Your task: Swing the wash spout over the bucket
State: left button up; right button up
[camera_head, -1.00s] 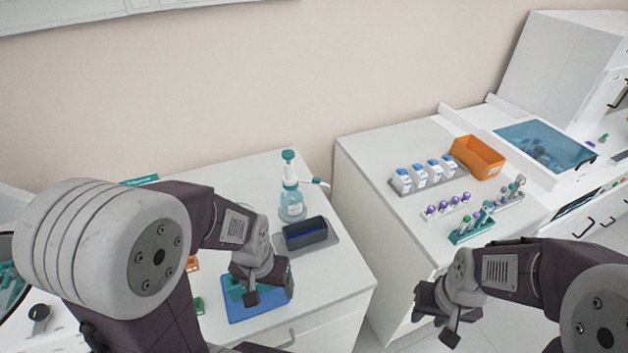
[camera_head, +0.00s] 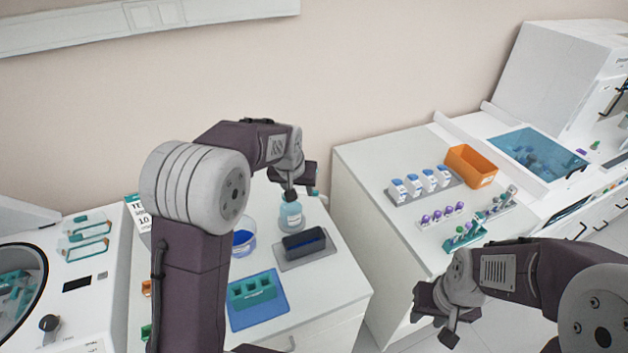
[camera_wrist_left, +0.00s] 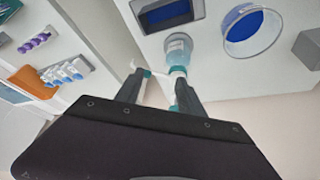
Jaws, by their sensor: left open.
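The wash bottle (camera_head: 291,216) stands upright on the left counter. It is pale blue, and my gripper hides its top in the head view. My left gripper (camera_head: 291,192) is open at the bottle's top. In the left wrist view the white spout with a teal tip (camera_wrist_left: 147,73) shows between or close to the fingers (camera_wrist_left: 158,86); contact cannot be told. A round clear vessel with blue inside (camera_head: 243,240), possibly the bucket, stands left of the bottle; it also shows in the left wrist view (camera_wrist_left: 253,30). My right gripper (camera_head: 436,312) hangs off the right counter; its jaw gap is unclear.
A dark trough (camera_head: 304,243) on a grey tray stands in front of the bottle. A teal rack (camera_head: 252,291) lies on a blue mat nearer me. The right counter holds white bottles (camera_head: 420,183), an orange bin (camera_head: 470,166) and tube racks.

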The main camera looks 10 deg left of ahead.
aim_at(315, 192)
pick_arm(q)
jog(key=w+d+r+p, duration=0.2)
jog(key=w+p, duration=0.1)
jog(key=w, duration=0.3)
jog(key=shift+m, duration=0.3)
jog(key=p+x, duration=0.1)
jog(key=x, duration=0.2)
jog(key=s+p+x, duration=0.1)
jog(key=p+x, duration=0.1)
jog(key=x, duration=0.1)
jog(key=p+x, duration=0.1)
jog(key=x, duration=0.2)
jog(key=shift+s+d+f, duration=0.1)
jog(key=shift+d+f, duration=0.15)
jog(key=shift+f, duration=0.8)
pick_arm(e)
notch_tip(315, 192, up, 9)
jog(key=shift+s+r, duration=0.1)
pick_arm(q)
grip_shut()
